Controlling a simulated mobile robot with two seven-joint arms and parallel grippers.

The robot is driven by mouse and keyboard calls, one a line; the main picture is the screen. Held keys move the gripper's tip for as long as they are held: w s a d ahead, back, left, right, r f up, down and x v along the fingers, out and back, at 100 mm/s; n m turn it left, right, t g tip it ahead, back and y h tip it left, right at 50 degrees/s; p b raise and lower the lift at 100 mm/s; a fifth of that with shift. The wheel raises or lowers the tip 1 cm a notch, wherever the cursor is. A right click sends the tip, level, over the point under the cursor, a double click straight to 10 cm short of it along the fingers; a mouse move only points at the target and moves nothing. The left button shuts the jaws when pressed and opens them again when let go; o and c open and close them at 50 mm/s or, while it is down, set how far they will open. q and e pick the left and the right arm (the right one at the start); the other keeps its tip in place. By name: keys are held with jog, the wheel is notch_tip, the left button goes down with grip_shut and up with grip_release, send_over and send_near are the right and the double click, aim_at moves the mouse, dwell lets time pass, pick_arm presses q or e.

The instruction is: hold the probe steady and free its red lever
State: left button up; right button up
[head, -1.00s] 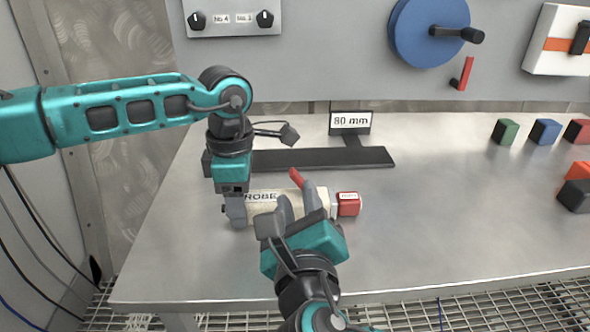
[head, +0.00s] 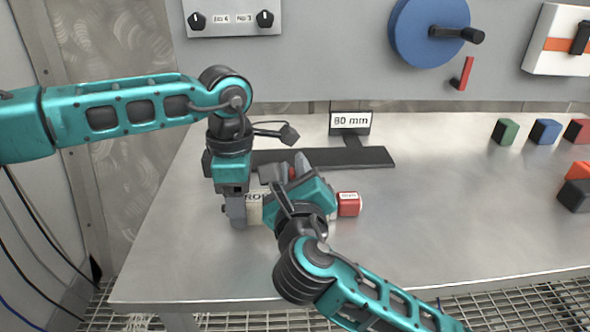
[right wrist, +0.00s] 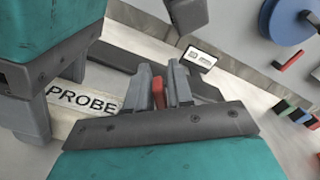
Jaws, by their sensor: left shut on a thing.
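The red lever (right wrist: 158,93) stands between my right fingers in the right wrist view. The gap there is narrow, and I cannot tell whether both fingers press on it. The PROBE lettering (right wrist: 82,101) also shows there, beside my left gripper's fingers.
A dark flat bar (head: 330,158) and an 80 mm sign (head: 350,122) stand behind the probe. Coloured blocks (head: 544,132) sit at the right. A wall panel with a blue wheel (head: 425,35) rises behind.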

grip_shut()
jog(key=m, duration=0.2)
jog(key=d+m, duration=0.1)
jog(key=shift+d+r+m, duration=0.1)
jog(key=shift+r+m, duration=0.15)
jog(key=shift+m, duration=0.15)
jog(key=m, duration=0.1)
jog(key=d+m, duration=0.1)
jog(key=shift+m, duration=0.4)
jog(key=m, duration=0.1)
jog(key=d+m, duration=0.1)
jog(key=m, duration=0.1)
jog(key=shift+m, duration=0.3)
jog(key=shift+d+f+m, duration=0.15)
jog(key=shift+d+m, duration=0.15)
jog(key=shift+m, duration=0.6)
jog(key=shift+d+f+m, duration=0.15)
jog(key=shift+d+m, duration=0.15)
jog(key=shift+m, duration=0.6)
jog(key=shift+o, duration=1.6)
grip_release()
